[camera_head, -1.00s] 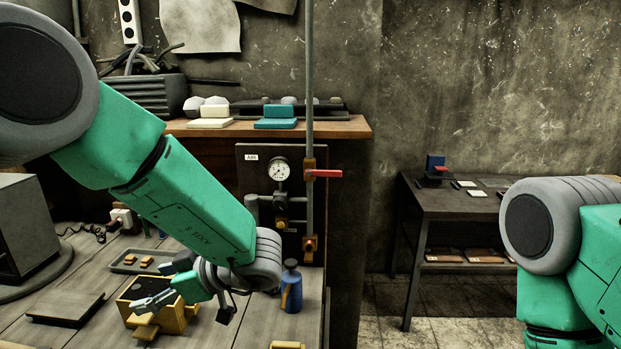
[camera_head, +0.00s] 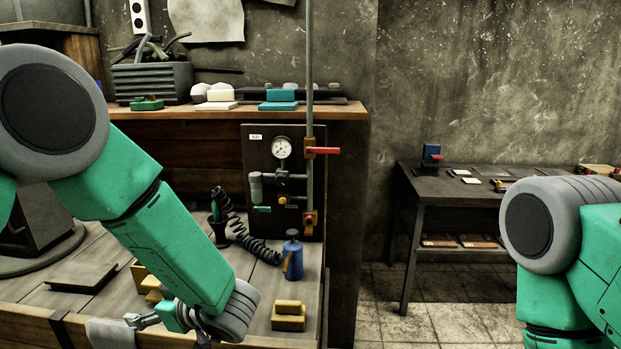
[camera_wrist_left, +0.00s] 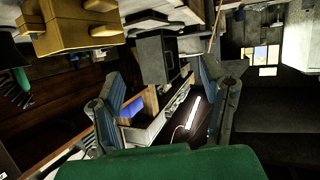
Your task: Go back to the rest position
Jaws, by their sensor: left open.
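My left gripper (camera_head: 136,322) is low at the front edge of the workbench (camera_head: 30,318), with nothing seen between its fingers. My green left arm crosses the left half of the head view. In the left wrist view, the two fingers (camera_wrist_left: 168,102) stand wide apart and empty. A yellow box (camera_head: 140,276) sits on the bench behind my left forearm, which hides most of it. A yellow wooden piece also shows at the top left of the left wrist view (camera_wrist_left: 80,28). Of my right arm only the upper links show at the right edge; its gripper is out of view.
A blue bottle (camera_head: 292,262), a yellow block (camera_head: 288,318) and a black coiled hose (camera_head: 240,232) stand right of my left forearm. A dark flat plate (camera_head: 82,277) lies to its left. A gauge panel (camera_head: 260,180) rises behind. A dark side table (camera_head: 452,190) stands at right; floor between is clear.

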